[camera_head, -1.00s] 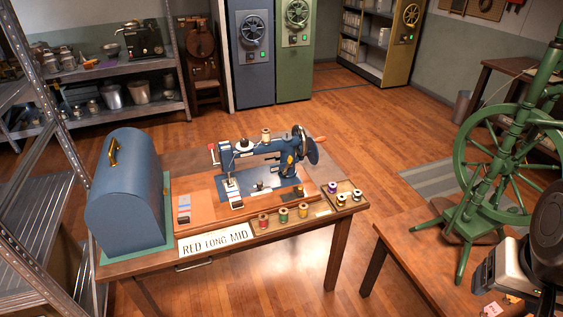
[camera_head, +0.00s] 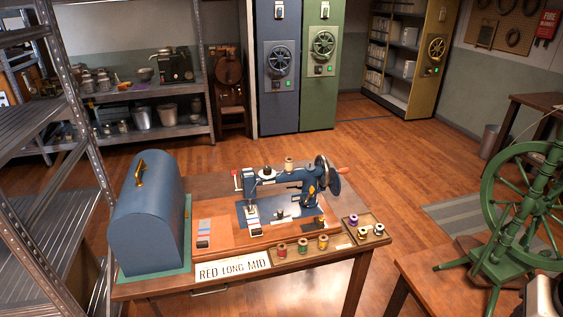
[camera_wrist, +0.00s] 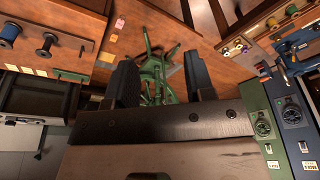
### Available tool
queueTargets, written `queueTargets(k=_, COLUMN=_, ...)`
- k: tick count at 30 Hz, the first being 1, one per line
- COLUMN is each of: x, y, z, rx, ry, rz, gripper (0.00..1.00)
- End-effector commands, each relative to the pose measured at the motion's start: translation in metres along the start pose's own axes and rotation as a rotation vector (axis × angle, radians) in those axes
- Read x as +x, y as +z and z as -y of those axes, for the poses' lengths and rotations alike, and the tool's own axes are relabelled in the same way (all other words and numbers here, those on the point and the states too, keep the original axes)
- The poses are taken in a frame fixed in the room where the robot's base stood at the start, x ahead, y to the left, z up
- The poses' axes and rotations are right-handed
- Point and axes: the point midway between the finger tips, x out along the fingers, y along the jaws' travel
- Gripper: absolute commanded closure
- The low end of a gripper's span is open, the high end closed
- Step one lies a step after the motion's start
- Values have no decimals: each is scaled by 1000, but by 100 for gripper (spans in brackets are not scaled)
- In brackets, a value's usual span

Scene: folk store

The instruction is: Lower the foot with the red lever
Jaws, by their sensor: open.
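A blue sewing machine (camera_head: 322,187) stands on a wooden table in the head view, with its handwheel at the right end. A small red-tipped lever (camera_head: 237,178) sticks out at the left of its head. The needle and foot area (camera_head: 252,222) is below the head; the foot's height is too small to tell. The machine shows partly at the right edge of the wrist view (camera_wrist: 300,47). My gripper (camera_wrist: 160,72) is open and empty in the wrist view, apart from the machine. It is not seen in the head view.
A blue domed case (camera_head: 150,225) stands left of the machine. A sign (camera_head: 233,269) reads RED LONG MID. Spools stand in trays at the front (camera_head: 330,252) and right. A green spinning wheel (camera_head: 525,205) is at right, and metal shelving (camera_head: 45,150) at left.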

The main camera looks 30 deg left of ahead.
Motion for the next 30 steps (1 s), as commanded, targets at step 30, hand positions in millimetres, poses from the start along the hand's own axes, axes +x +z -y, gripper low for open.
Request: queueTargets(k=30, x=-12, y=-217, z=166, rx=250, ry=-8, rz=16, gripper=51)
